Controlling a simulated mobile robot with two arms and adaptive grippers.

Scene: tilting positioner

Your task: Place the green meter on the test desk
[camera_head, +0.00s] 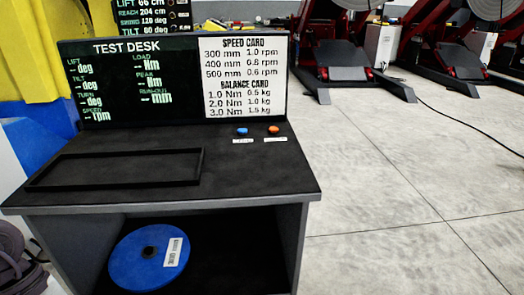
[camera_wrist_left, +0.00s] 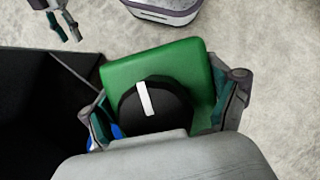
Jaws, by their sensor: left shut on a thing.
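The test desk (camera_head: 250,175) fills the left and middle of the head view. Its dark top has an empty, thin-rimmed rectangular frame (camera_head: 115,184) at the left. The green meter (camera_wrist_left: 160,65) is in the left wrist view, a green block with a black round part (camera_wrist_left: 155,108) bearing a white mark. My left gripper (camera_wrist_left: 168,108) is shut on it, one finger on each side. The floor shows beyond it. My right gripper (camera_wrist_left: 65,22) seems to show at the top left of that view, its fingers apart and empty. Neither gripper nor the meter shows in the head view.
A display panel (camera_head: 172,80) stands along the desk's back edge. A blue button (camera_head: 241,131) and an orange button (camera_head: 273,130) sit at the right of the top. A blue disc (camera_head: 148,258) lies on the shelf below. Red machines (camera_head: 345,50) stand behind; the floor at right is clear except for a cable.

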